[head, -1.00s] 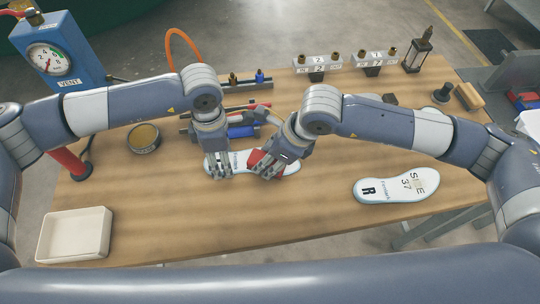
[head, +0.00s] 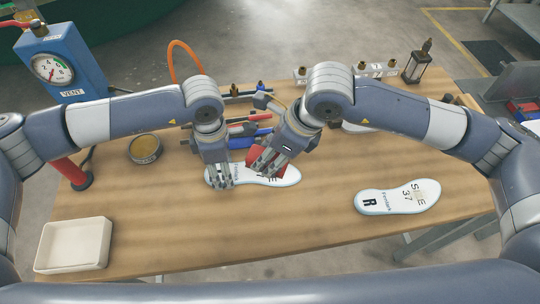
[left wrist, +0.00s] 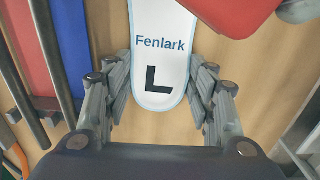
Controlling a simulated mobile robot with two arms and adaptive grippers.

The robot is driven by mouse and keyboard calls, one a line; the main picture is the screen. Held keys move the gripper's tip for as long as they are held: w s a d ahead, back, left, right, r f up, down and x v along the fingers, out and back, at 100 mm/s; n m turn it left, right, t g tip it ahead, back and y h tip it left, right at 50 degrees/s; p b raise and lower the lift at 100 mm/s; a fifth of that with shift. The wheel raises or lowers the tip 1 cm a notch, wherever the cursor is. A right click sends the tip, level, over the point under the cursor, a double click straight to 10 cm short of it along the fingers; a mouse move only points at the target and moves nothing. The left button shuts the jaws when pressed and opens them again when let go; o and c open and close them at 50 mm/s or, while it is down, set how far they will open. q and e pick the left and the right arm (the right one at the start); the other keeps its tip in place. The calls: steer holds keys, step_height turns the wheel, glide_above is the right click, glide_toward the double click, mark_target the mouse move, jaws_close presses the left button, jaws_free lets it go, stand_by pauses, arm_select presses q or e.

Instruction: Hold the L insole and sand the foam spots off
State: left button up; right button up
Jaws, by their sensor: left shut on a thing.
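The L insole (head: 287,178), white with a pale blue edge, lies lengthwise on the table. In the left wrist view its heel end (left wrist: 160,50) shows "Fenlark" and a black L. My left gripper (head: 219,183) is shut on the heel end, a finger on each side. My right gripper (head: 265,165) holds a red block (head: 263,158) over the middle of the insole and hides part of its lettering. The block also shows in the left wrist view (left wrist: 236,12). I cannot tell whether it touches the insole. No foam spot can be made out on the visible part.
The R insole (head: 380,203) lies at the right with a tan spot on its lettering. An empty cream tray (head: 104,245) stands front left, a round tin (head: 145,147) behind it. A blue gauge box (head: 62,62) stands back left. The front middle is clear.

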arm_select(q)
steer(key=shift+f, duration=0.1)
steer(key=o, duration=1.1)
step_height(320, 180, up, 12)
steer(key=shift+r, duration=0.1)
